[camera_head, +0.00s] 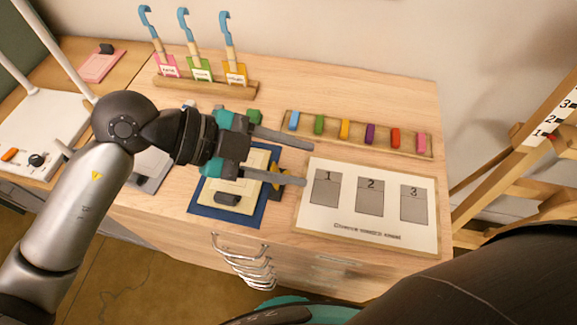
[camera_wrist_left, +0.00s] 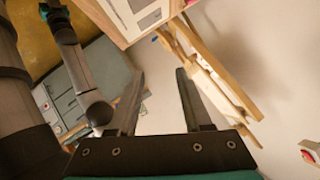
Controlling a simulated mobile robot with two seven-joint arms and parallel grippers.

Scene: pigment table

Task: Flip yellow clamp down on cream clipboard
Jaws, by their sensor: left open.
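The cream clipboard (camera_head: 256,159) lies on a blue mat on the table, in the middle of the head view. The yellow clamp (camera_head: 277,169) shows at the clipboard's right edge, partly hidden by a finger of my left gripper. I cannot tell how far the clamp is tilted. My left gripper (camera_head: 306,165) is open, and its fingers reach to the right over the clipboard and past the clamp. I see nothing between the fingers in the left wrist view (camera_wrist_left: 158,100). I do not see my right gripper's fingers.
The blue mat (camera_head: 201,207) lies under the clipboard. A white board with three numbered grey fields (camera_head: 330,222) lies to the right. A wooden rack (camera_head: 362,140) with several coloured blocks stands behind it. A stand with three blue-handled tools (camera_head: 206,87) is at the back left.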

